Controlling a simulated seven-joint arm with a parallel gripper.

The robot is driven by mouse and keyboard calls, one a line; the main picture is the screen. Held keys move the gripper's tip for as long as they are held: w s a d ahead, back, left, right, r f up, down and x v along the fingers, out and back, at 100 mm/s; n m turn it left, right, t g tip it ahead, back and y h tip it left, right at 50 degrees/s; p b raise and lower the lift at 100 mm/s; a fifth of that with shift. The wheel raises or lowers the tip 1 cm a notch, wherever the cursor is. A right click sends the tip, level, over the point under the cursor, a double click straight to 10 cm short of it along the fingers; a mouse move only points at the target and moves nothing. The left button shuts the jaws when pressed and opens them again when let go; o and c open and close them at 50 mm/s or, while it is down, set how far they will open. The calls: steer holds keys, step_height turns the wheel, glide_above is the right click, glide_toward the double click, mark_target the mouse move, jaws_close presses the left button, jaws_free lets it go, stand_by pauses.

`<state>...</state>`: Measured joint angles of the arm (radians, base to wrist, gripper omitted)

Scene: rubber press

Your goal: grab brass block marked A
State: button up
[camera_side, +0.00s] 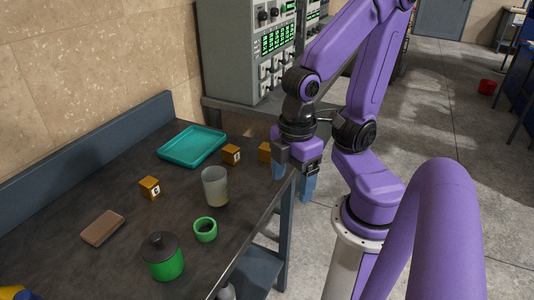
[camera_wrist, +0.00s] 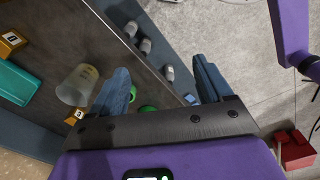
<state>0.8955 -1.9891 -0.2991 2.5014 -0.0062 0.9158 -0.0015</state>
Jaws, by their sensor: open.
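Three brass blocks stand on the dark bench in the side view. One (camera_side: 150,188) is at the left and one (camera_side: 231,154) is by the teal tray; each shows a dark letter on a pale label, too small to read surely. The third (camera_side: 264,152) is just left of my gripper (camera_side: 293,177), with no letter visible. My gripper is open and empty at the bench's right edge, its blue fingers pointing down. In the wrist view, my gripper (camera_wrist: 161,75) has nothing between its fingers; a labelled block (camera_wrist: 12,42) and another block (camera_wrist: 75,117) lie to its left.
A teal tray (camera_side: 192,146), cloudy cup (camera_side: 215,187), green ring (camera_side: 205,230), green jar with dark lid (camera_side: 165,258) and brown flat block (camera_side: 103,229) are on the bench. A grey control cabinet (camera_side: 247,50) stands behind. Bare bench lies between the items.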

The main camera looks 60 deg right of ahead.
steer(key=w+d+f+n+h, duration=0.1)
steer(key=w+d+f+h, duration=0.2)
steer(key=w+d+h, duration=0.5)
steer(key=n+h, duration=0.4)
steer(key=h, duration=0.1)
glide_above(266, 147)
steer(key=a, duration=0.4)
step_height(266, 147, down, 3)
steer(key=shift+y, duration=0.3)
steer(key=shift+s+d+f, duration=0.1)
steer(key=shift+f, duration=3.2)
steer(key=shift+x, duration=2.4)
steer(key=shift+r, duration=0.15)
jaws_close()
steer(key=shift+r, duration=0.1)
